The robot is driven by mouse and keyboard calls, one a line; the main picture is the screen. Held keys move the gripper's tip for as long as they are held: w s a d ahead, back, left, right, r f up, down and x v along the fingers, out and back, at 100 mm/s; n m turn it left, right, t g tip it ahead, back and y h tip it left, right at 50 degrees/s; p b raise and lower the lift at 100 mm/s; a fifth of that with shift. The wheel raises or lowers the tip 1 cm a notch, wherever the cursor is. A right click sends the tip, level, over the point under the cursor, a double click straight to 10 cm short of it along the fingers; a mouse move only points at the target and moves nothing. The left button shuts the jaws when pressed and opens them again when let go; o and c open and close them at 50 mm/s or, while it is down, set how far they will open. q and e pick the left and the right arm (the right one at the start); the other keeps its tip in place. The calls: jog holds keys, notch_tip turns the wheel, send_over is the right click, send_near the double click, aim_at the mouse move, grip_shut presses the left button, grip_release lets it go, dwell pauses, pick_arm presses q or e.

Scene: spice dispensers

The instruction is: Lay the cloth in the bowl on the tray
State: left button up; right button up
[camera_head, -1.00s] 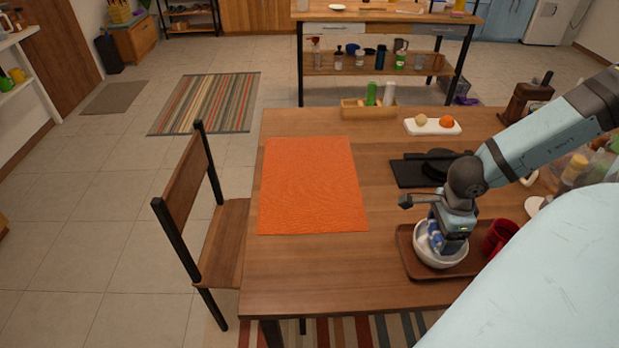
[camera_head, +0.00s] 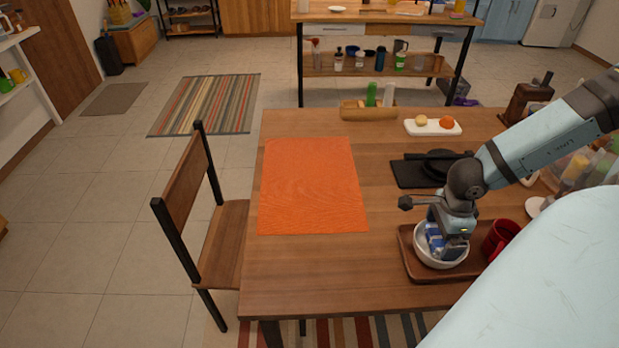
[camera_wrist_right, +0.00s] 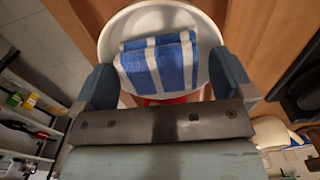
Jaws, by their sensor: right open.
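The folded blue-and-white striped cloth (camera_wrist_right: 158,62) lies inside the white bowl (camera_wrist_right: 205,28). In the head view the cloth (camera_head: 434,238) shows partly, behind my right gripper. The bowl (camera_head: 440,264) stands on the brown wooden tray (camera_head: 408,258). My right gripper (camera_wrist_right: 163,80) is open, with one finger on each side of the cloth. In the head view my right gripper (camera_head: 448,238) points down over the bowl. Whether its fingers touch the cloth or bowl I cannot tell. My left gripper is not in view.
A red mug (camera_head: 500,238) stands on the tray, right of the bowl. A black board (camera_head: 408,174) with a dark pan lies behind. An orange placemat (camera_head: 312,185) lies to the left. The table between placemat and tray is clear.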

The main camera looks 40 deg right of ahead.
jog(key=shift+f, duration=0.15)
pick_arm(q)
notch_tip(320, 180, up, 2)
jog(key=p, duration=0.3)
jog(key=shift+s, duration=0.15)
pick_arm(e)
notch_tip(320, 180, up, 14)
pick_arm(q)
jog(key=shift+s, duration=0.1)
